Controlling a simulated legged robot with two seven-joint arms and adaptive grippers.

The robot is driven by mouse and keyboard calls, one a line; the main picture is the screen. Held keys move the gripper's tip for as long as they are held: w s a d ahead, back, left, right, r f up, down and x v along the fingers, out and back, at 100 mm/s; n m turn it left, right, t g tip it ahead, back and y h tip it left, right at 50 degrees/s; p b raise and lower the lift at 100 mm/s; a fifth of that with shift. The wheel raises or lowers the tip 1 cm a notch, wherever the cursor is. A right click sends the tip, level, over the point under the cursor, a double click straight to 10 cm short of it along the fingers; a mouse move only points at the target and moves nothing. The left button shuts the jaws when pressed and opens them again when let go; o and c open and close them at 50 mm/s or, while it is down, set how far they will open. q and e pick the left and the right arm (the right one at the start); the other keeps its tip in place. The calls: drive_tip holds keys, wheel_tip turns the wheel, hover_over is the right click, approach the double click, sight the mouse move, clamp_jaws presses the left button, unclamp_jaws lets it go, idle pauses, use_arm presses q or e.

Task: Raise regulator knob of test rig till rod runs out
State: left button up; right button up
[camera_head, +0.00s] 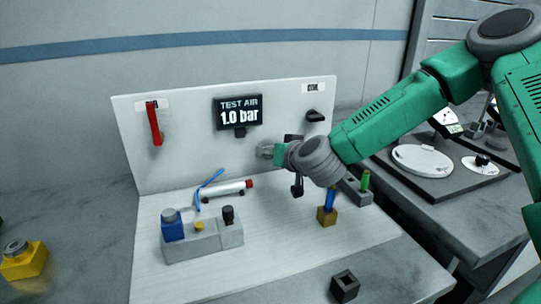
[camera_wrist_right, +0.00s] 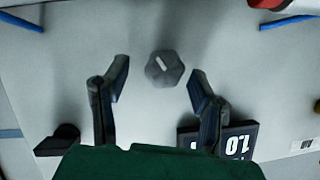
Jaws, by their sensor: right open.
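The test rig is a white upright panel (camera_head: 190,150) on a white base. Its display (camera_head: 238,112) reads "TEST AIR 1.0 bar". The grey faceted regulator knob (camera_head: 265,150) sits on the panel below the display; it also shows in the wrist view (camera_wrist_right: 164,69) with a white mark. My right gripper (camera_head: 294,163) is at the panel beside the knob. In the wrist view my right gripper (camera_wrist_right: 158,75) is open, with one finger on each side of the knob, and gaps show. A white cylinder (camera_head: 225,190) with a red end lies on the base; no extended rod is discernible. My left gripper is out of view.
A red lever (camera_head: 154,123) and a black knob (camera_head: 315,116) are on the panel. A yellow block (camera_head: 25,261) is far left.

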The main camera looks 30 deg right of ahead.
drive_tip(key=shift+w+f, duration=0.2)
drive_tip(key=shift+w, duration=0.55)
drive_tip(key=shift+a, duration=0.1)
drive_tip(key=c, duration=1.1)
drive_tip(key=shift+d+f+m+t+y+b, duration=0.2)
drive_tip(key=shift+m+t+y+b, duration=0.15)
drive_tip(key=shift+m+b, duration=0.4)
drive_tip(key=shift+c, duration=0.2)
drive_tip(key=shift+r+m+y, duration=0.1)
drive_tip(key=shift+m+y, duration=0.25)
